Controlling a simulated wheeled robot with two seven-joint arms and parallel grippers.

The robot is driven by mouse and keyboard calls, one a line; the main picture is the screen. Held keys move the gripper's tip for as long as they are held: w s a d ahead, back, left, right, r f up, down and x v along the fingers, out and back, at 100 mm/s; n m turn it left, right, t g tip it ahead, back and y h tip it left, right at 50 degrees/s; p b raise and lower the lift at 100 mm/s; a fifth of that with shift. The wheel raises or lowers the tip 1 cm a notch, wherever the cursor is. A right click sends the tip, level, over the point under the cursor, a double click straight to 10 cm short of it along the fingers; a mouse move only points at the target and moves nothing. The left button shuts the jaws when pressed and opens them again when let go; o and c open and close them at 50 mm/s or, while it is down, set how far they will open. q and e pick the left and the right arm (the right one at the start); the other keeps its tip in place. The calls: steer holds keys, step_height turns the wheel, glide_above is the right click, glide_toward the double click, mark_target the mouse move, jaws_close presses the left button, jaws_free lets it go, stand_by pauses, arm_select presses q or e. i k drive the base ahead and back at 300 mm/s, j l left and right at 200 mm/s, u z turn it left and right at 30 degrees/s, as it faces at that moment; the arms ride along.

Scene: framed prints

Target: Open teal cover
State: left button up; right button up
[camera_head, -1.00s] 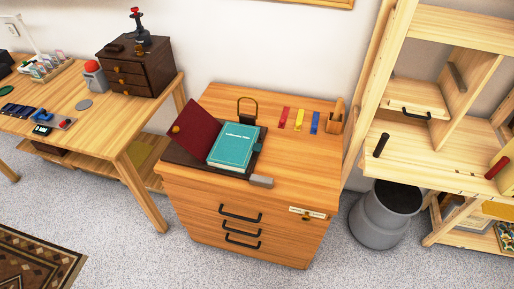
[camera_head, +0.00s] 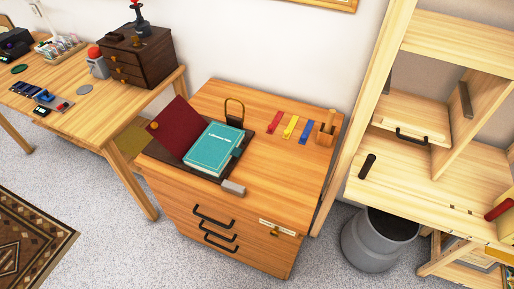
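A teal book (camera_head: 213,149) with pale lettering on its closed cover lies on a dark tray or case base (camera_head: 160,152) on top of the wooden drawer cabinet (camera_head: 265,165). A dark red cover (camera_head: 176,128) with a round orange-brown knob stands raised and tilted at the book's left side. A small teal tab shows at the book's right edge. Neither of my grippers is in view.
On the cabinet top are a grey block (camera_head: 233,187), a brass-coloured loop on a dark block (camera_head: 234,112), red, yellow and blue strips (camera_head: 290,127) and a wooden holder (camera_head: 325,133). A grey bin (camera_head: 372,240) and a wooden shelf unit (camera_head: 450,150) stand at right.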

mark_target(214, 146)
steer(key=i+l+u, duration=0.1)
steer(key=l+u, duration=0.2)
steer(key=l, duration=0.85)
steer(key=l+u, duration=0.3)
steer(key=l, duration=0.8)
